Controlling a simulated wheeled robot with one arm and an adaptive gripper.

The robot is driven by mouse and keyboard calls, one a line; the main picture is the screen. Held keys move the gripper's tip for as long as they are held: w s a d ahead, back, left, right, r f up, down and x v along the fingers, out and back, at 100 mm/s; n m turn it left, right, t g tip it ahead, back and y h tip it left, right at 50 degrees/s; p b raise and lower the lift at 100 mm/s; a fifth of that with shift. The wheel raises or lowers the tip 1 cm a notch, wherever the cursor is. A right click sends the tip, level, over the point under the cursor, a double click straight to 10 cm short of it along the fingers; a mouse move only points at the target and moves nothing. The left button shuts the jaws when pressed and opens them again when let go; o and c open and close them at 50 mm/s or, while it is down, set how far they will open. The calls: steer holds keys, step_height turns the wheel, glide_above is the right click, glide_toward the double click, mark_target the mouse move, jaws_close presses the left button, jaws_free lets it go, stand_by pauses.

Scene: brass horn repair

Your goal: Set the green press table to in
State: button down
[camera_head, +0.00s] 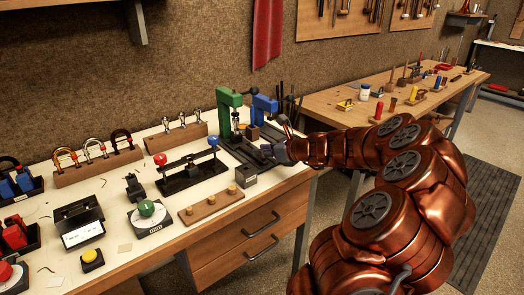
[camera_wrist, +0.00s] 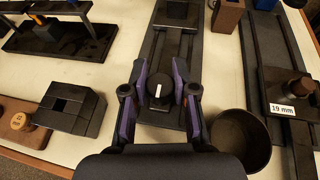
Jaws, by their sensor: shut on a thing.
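The green press (camera_head: 228,105) stands at the back of the bench, left of a blue press (camera_head: 262,106). In the wrist view, a dark rail (camera_wrist: 160,45) runs away from me with a square black plate (camera_wrist: 177,13) at its far end; it appears to be the green press's. A round black knob (camera_wrist: 158,88) with a white mark sits at its near end. My gripper (camera_wrist: 158,100), with purple-sided fingers, is shut on this knob from both sides. In the head view my gripper (camera_head: 270,152) is low at the bench's right end and hides the near rail ends.
A second rail with a "19 mm" label (camera_wrist: 283,110) lies right. A dark round cup (camera_wrist: 240,138) stands close beside my right finger. A black open-topped box (camera_wrist: 70,108) and a pegged wooden board (camera_wrist: 18,122) are left. A brown block (camera_wrist: 228,14) stands behind.

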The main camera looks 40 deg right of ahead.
steer(key=c, duration=0.9)
jaws_free()
steer(key=shift+w, duration=0.1)
steer(key=v, duration=1.2)
steer(key=shift+r, duration=0.1)
